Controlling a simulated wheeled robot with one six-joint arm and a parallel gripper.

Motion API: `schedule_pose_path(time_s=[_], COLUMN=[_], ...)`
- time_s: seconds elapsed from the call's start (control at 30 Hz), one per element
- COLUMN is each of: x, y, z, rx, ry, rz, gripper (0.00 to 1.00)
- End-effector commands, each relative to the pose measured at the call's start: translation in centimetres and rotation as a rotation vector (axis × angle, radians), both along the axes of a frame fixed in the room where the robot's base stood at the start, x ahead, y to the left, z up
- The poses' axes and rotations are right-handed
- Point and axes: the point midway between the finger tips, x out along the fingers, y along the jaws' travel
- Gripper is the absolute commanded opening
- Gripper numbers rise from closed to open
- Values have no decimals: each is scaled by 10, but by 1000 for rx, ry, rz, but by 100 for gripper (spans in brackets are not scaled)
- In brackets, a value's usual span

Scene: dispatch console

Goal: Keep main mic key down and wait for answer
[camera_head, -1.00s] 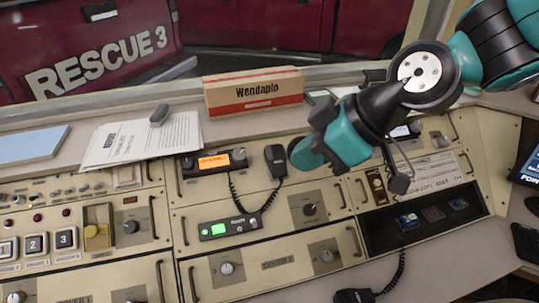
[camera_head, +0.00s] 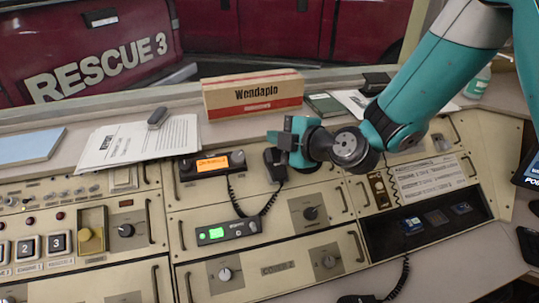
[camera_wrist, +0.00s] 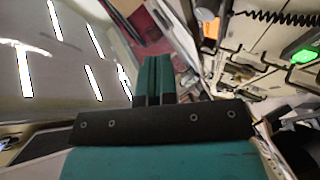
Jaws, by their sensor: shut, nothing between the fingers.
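A black hand mic (camera_head: 272,160) hangs on the console's upper panel, just right of a radio with an orange display (camera_head: 213,164). Its coiled cord runs down to a radio with a green display (camera_head: 228,232). My gripper (camera_head: 273,138) is at this mic's upper right and covers part of it. I cannot tell whether it touches the mic or presses its key. In the wrist view my gripper's teal fingers (camera_wrist: 153,75) are together, with nothing between them. No readable label shows which mic is the main one.
A Wendaplo box (camera_head: 253,95) and papers (camera_head: 140,142) lie on the ledge behind. A gold-plated lever (camera_head: 91,230), numbered buttons (camera_head: 29,247) and several knobs cover the left and middle panels. Another black mic (camera_head: 358,299) lies at the bottom edge. A dark recess (camera_head: 425,220) is at right.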

Motion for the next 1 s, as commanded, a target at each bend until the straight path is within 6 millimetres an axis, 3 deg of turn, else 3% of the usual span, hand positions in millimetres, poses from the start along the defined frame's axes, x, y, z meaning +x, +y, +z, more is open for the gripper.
schedule_pose_path(time_s=[0.53,1.0], x=[36,45], y=[8,9], z=[-62,-71], rx=[2,1], ry=[0,1], rz=[0,1], gripper=[0,0])
